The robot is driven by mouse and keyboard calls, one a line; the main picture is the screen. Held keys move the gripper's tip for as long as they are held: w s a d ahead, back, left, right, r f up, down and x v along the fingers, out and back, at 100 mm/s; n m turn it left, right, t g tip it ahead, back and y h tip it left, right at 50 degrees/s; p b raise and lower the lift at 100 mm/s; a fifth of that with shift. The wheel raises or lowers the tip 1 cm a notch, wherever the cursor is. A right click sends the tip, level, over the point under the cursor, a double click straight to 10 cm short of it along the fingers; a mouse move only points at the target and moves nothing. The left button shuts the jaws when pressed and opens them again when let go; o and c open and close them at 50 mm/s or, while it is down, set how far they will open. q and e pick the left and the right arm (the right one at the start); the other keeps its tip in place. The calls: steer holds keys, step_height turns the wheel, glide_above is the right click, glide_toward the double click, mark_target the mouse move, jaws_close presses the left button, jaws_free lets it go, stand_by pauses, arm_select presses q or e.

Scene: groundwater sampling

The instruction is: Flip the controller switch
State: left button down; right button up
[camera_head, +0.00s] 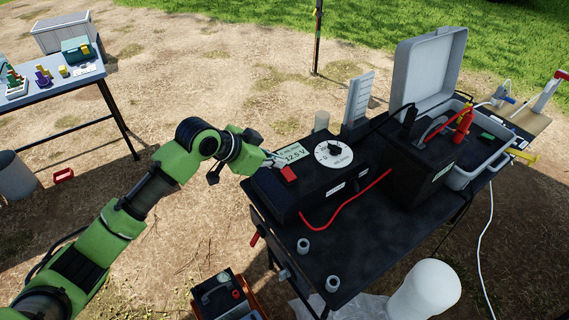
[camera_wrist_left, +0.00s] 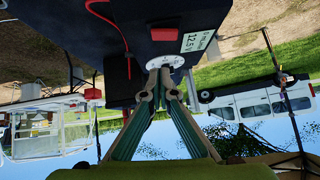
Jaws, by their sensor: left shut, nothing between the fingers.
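The black controller box (camera_head: 318,183) stands on the dark table, with a display reading 12.5 V (camera_head: 292,153) and a round white dial (camera_head: 333,154) on top. A red switch (camera_head: 288,174) sits on its top at the near left corner. It also shows in the wrist view, which is upside down, as a red block (camera_wrist_left: 165,34) beyond the fingertips. My left gripper (camera_head: 277,160) is shut and empty, just left of the switch and display. In the wrist view its fingers (camera_wrist_left: 165,74) meet in front of the dial (camera_wrist_left: 172,61). Contact with the switch cannot be told. My right gripper is not in view.
A black battery-like box (camera_head: 420,163) and an open grey case (camera_head: 430,65) stand to the right. A red cable (camera_head: 345,207) loops across the table. Two small grey cylinders (camera_head: 303,245) (camera_head: 332,284) stand near the front edge. A clear cup (camera_head: 321,121) stands behind the controller.

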arm_select(q)
steer(key=v, duration=0.5)
steer(key=shift+d, duration=0.1)
